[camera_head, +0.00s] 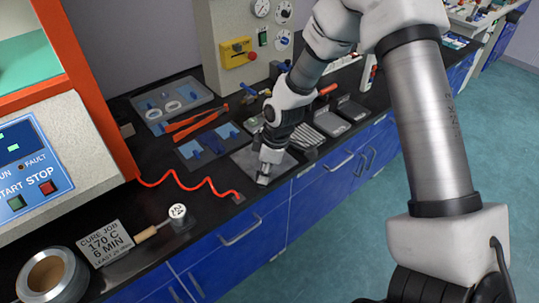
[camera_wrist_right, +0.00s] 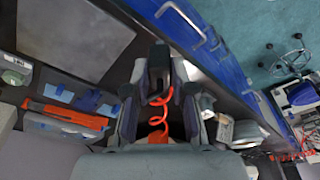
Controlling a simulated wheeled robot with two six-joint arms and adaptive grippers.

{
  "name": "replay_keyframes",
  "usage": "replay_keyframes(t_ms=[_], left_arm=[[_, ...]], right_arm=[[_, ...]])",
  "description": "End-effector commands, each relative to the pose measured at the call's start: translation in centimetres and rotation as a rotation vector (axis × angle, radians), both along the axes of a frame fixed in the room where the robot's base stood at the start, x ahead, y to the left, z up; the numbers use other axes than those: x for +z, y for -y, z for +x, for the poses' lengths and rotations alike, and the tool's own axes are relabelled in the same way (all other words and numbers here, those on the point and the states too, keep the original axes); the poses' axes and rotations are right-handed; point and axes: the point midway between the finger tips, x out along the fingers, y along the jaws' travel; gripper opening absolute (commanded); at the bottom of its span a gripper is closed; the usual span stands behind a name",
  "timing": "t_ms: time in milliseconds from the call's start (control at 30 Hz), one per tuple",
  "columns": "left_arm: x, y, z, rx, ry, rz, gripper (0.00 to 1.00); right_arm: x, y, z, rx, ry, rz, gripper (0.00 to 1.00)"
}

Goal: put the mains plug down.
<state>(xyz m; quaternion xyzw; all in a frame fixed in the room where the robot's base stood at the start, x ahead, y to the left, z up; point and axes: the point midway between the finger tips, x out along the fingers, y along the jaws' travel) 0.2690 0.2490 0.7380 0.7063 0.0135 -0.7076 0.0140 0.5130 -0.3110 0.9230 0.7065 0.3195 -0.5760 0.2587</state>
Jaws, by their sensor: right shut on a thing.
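My right gripper (camera_head: 263,182) is low over the front edge of the grey mat (camera_head: 249,161). In the right wrist view its fingers (camera_wrist_right: 160,95) are closed around a dark block, which I take to be the mains plug (camera_wrist_right: 158,62). The red coiled cord (camera_wrist_right: 154,112) shows between the fingers below that block. In the head view the red cord (camera_head: 180,181) runs across the black bench from the orange-framed machine to a small reddish piece (camera_head: 238,197) left of the gripper. The plug is hidden by the fingers there. My left gripper is not in view.
Red tongs (camera_head: 190,124) and a blue-pieced tray (camera_head: 205,146) lie behind and left of the gripper. Blue drawers (camera_head: 240,247) drop below the bench edge.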

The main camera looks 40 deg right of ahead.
Motion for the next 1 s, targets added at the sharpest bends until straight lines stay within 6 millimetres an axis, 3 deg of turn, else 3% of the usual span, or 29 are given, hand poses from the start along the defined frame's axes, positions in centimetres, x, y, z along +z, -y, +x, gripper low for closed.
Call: replay_keyframes(t_ms=[500,667,833,1000], left_arm=[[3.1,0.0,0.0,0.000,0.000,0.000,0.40],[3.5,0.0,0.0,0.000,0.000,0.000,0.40],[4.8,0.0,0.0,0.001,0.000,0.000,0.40],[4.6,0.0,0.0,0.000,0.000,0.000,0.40]], right_arm=[[-1.2,8.3,11.3,0.015,0.003,-0.003,0.00],[-1.5,9.4,12.9,0.017,0.003,-0.001,0.00],[-4.5,9.2,12.7,0.016,0.000,-0.001,0.00],[-5.1,9.2,12.8,0.017,0.004,-0.001,0.00]])
